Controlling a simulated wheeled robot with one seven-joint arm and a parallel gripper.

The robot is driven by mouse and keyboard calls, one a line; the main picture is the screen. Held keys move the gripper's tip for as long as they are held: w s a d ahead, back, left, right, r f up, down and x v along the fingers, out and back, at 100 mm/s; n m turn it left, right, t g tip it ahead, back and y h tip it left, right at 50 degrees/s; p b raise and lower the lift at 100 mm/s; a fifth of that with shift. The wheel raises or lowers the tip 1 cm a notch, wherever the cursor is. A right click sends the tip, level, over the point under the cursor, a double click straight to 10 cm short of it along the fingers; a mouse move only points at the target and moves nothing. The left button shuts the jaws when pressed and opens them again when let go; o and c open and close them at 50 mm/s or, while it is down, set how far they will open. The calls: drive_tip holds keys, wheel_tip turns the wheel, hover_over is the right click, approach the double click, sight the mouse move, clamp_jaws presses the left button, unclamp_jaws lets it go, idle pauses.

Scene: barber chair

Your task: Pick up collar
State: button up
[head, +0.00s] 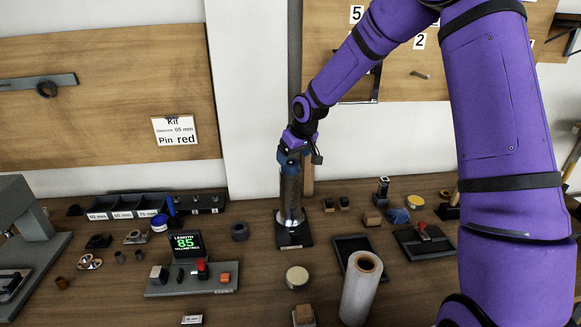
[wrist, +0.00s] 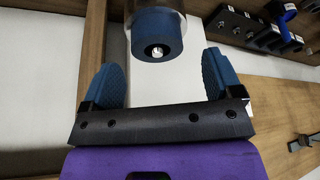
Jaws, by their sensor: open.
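A blue ring-like part (wrist: 156,36) with a dark centre and a small bright pin shows in the wrist view, on the end of a greyish cylinder. It looks like the collar, but I cannot be sure. My gripper (wrist: 160,68) is open, with one blue finger pad on each side of this part and visible gaps. Contact is not visible. In the head view my gripper (head: 291,154) is over the top of an upright dark cylinder (head: 291,195) on a black base. There, the blue part and the finger pads are hard to tell apart.
A dark ring (head: 240,231) lies left of the cylinder. A pale roll (head: 361,287) stands at front right, near a black tray (head: 352,247). The wall is close behind.

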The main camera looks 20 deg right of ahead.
sight(291, 162)
drive_tip(key=x, duration=0.4)
drive_tip(key=shift+d+f, duration=0.15)
drive_tip(key=shift+d, duration=0.05)
drive_tip(key=c, duration=1)
drive_tip(key=shift+r, duration=0.55)
drive_tip(key=v, duration=0.2)
drive_tip(key=shift+a+r, duration=0.15)
drive_tip(key=shift+r, duration=0.3)
drive_tip(key=s+r, duration=0.1)
drive_tip(key=s, duration=1.4)
drive_tip(key=shift+s+a, duration=0.15)
drive_tip(key=shift+a, duration=0.05)
drive_tip(key=shift+r, duration=0.1)
